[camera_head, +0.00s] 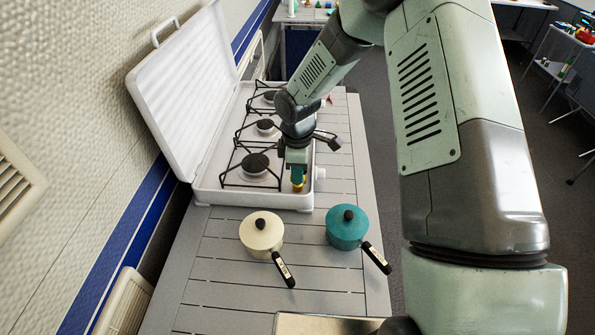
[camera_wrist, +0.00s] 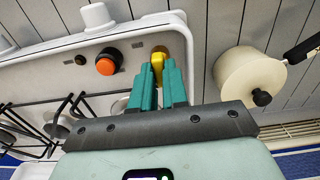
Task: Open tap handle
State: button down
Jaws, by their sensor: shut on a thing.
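The tap handle (camera_wrist: 158,53) is a small yellow piece on the white stove's top near its corner, partly hidden by my fingers. A bit of its yellow also shows below my gripper in the head view (camera_head: 298,187). My gripper (camera_wrist: 159,72) points down at the stove corner, its teal fingers close together on either side of the yellow handle, shut on it. In the head view my gripper (camera_head: 298,177) is over the stove's near right corner. The handle's exact angle is hard to tell.
An orange round button (camera_wrist: 105,65) sits beside the handle. The stove (camera_head: 252,198) has black grates and a raised white lid (camera_head: 185,85). White knobs (camera_wrist: 97,17) line its front. A cream pot (camera_head: 261,233) and a teal pot (camera_head: 347,230) stand on the slatted table (camera_head: 215,265).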

jog(key=c, duration=1.1)
grip_release()
jog(key=shift+c, duration=0.2)
notch_tip(320, 180, up, 11)
jog(key=shift+f, duration=0.1)
